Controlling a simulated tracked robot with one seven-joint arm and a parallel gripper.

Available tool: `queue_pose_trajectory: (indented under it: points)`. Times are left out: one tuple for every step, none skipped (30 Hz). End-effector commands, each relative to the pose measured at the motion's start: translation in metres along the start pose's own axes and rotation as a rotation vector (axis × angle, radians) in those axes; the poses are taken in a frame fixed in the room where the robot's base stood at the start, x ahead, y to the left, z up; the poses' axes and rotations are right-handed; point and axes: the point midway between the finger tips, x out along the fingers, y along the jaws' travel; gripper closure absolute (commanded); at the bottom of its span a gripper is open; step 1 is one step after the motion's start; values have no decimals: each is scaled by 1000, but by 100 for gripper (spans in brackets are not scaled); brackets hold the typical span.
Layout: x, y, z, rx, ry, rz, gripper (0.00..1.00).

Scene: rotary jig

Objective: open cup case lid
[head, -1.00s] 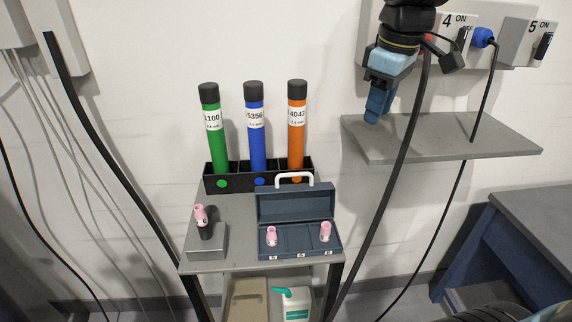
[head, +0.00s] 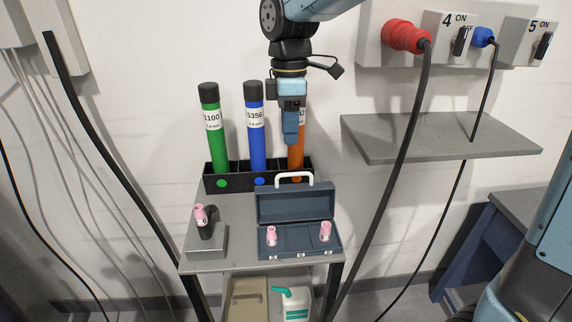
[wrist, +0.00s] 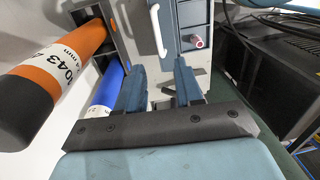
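The blue-grey cup case (head: 297,248) sits on the small cart top. Its lid (head: 295,206) stands raised at the back, with a white handle (head: 294,178) on its top edge. Two pink cups (head: 271,236) stand in the case, one at each side. My gripper (head: 290,142) points down above and behind the lid, in front of the orange tube, apart from the case. In the wrist view my gripper's fingers (wrist: 158,75) are spread with nothing between them. The case's handle (wrist: 158,30) and one pink cup (wrist: 196,42) show beyond them.
Green (head: 214,135), blue (head: 256,130) and orange (head: 296,162) tubes stand in a black rack (head: 240,180) behind the case. A grey block (head: 207,242) with a torch and pink cup is at left. A shelf (head: 440,135) and hanging cables are right.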

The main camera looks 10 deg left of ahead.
Motion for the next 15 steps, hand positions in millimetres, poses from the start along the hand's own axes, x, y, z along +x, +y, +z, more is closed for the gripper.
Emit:
queue_pose_trajectory:
  points:
    - [10, -1, 0, 0, -1, -3, 64]
    - [15, -1, 0, 0, -2, -3, 64]
    - [22, -1, 0, 0, -1, -2, 64]
    - [27, -1, 0, 0, -1, -2, 64]
    - [32, -1, 0, 0, -2, -3, 64]
    - [39, -1, 0, 0, -1, -2, 64]
    - [45, -1, 0, 0, -2, -3, 64]
    - [50, -1, 0, 0, -1, -3, 64]
    - [56, -1, 0, 0, -2, -3, 64]
    - [60, -1, 0, 0, -1, -2, 64]
    - [65, -1, 0, 0, -1, -1, 64]
    - [70, -1, 0, 0, -1, -2, 64]
    - [74, -1, 0, 0, -1, -2, 64]
    - [77, 0, 0, 1, -1, -1, 64]
    - [81, 0, 0, 1, -1, -1, 64]
